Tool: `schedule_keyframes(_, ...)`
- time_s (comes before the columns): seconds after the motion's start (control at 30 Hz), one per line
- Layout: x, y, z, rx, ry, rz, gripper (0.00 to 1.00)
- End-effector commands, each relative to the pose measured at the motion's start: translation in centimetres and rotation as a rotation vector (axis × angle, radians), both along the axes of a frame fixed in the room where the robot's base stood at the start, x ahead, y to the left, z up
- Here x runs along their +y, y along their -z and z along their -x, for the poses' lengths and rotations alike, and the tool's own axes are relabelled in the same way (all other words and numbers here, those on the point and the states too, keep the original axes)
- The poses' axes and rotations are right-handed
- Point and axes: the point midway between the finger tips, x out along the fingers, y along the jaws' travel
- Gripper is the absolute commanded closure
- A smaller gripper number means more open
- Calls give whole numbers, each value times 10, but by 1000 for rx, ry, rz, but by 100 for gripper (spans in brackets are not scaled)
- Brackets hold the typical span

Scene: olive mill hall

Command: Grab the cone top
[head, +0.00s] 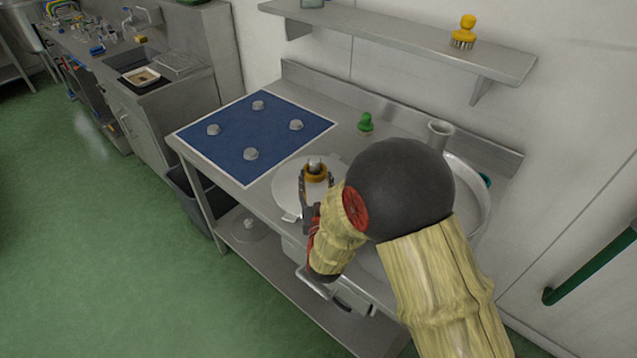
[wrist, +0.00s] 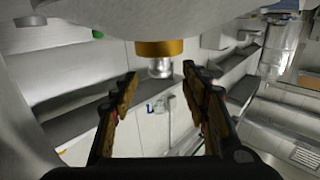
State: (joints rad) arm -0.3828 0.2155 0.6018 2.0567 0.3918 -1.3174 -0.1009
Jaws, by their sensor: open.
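What looks like the cone top, a small shiny metal knob (head: 315,164) above an orange-yellow collar (head: 314,174), stands on a pale round disc (head: 287,186) on the steel table. In the wrist view, which appears upside down, the metal knob (wrist: 161,68) hangs below the orange collar (wrist: 160,47). My gripper (wrist: 161,74) is open, with one finger on each side of the knob near the fingertips. I see no clear contact. In the head view my gripper (head: 317,184) is beside the collar, partly hidden by my wrist.
A blue mat (head: 235,130) with several grey knobs lies on the table's left. A green-handled item (head: 366,123), a steel cup (head: 440,132) and a round steel basin (head: 478,178) stand behind and right. A wall shelf (head: 400,37) holds a yellow brush (head: 464,32).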

Motion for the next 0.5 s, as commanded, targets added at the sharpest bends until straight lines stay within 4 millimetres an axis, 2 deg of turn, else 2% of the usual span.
schedule_keyframes(0.37, 0, 0, -32, -6, 1, 0, 54)
schedule_keyframes(0.5, -1, 1, -51, -6, 3, -1, 54)
